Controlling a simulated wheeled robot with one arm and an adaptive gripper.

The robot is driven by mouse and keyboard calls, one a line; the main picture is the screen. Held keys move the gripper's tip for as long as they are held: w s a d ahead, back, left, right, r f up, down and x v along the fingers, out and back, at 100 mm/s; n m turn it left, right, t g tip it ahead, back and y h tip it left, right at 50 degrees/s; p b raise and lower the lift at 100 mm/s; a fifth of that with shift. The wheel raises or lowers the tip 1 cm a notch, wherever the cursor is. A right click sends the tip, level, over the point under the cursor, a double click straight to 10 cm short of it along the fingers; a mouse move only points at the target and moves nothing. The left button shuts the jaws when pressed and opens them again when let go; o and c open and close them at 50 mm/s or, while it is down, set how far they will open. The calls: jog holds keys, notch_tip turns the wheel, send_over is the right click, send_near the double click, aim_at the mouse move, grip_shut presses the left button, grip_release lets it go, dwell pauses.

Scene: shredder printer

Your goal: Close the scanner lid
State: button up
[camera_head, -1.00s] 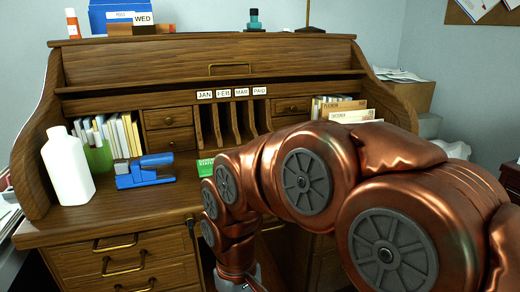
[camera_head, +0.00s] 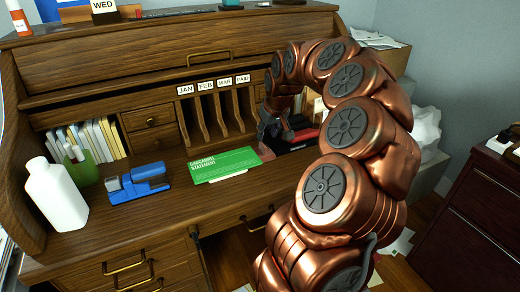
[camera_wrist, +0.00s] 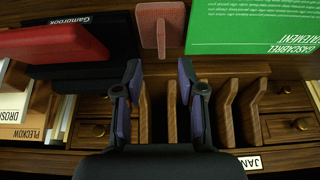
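A small pinkish-red piece (camera_wrist: 160,25) lies beyond the fingertips. My arm hides much of the desk's right side in the head view.
Upright dividers (camera_head: 205,120) stand behind. A dark red cabinet (camera_head: 470,220) stands at the right, with papers on the floor between.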

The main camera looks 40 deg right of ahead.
aim_at(263, 145)
jog(key=shift+x, duration=3.2)
jog(key=shift+s+a, duration=0.15)
grip_shut()
